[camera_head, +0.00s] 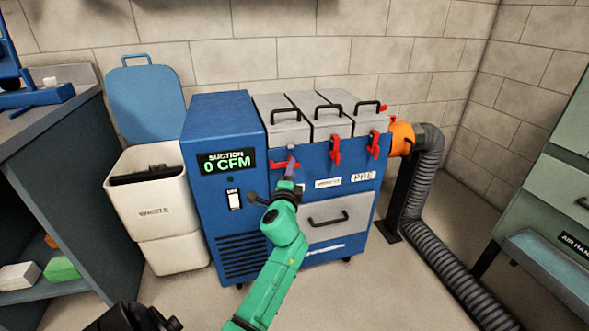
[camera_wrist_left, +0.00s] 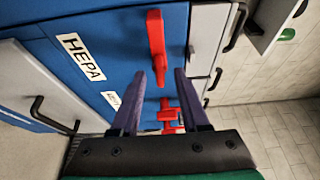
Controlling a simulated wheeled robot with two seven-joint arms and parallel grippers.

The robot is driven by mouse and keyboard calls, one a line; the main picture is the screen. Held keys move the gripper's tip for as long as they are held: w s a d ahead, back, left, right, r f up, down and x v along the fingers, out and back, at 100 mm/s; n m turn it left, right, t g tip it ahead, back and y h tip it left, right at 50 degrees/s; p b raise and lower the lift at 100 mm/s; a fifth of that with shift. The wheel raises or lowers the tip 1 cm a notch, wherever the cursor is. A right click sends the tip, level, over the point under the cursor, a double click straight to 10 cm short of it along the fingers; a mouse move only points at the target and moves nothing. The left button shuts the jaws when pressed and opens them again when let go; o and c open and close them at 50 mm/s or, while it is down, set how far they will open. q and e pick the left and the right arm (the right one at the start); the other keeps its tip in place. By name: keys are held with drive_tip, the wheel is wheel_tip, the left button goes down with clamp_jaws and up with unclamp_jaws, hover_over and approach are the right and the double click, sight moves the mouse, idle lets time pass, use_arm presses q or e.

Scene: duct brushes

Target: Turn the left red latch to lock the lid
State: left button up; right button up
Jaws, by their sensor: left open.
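The left red latch (camera_head: 281,165) lies horizontal on the blue suction box's front, below the left grey lid (camera_head: 283,130). In the left wrist view, turned on its side, this latch (camera_wrist_left: 155,42) is large, with one end showing between my fingertips. My left gripper (camera_head: 290,160) is open and empty in front of it and partly hides it. The gripper's two fingers (camera_wrist_left: 160,78) point at the panel; I cannot tell whether they touch the latch. The middle red latch (camera_head: 335,149) and right red latch (camera_head: 373,144) stand upright. The left lid looks shut.
The blue suction box (camera_head: 222,130) reads 0 CFM. A white waste bin (camera_head: 160,225) stands at its left. An orange fitting (camera_head: 402,138) and grey hose (camera_head: 455,270) are at its right. A drawer handle (camera_head: 328,219) sticks out below the latches.

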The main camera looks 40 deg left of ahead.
use_arm(q)
drive_tip(key=x, duration=0.3)
drive_tip(key=shift+w+a, duration=0.1)
clamp_jaws()
use_arm(e)
drive_tip(key=shift+s+r, duration=0.15)
drive_tip(key=shift+r, duration=0.6)
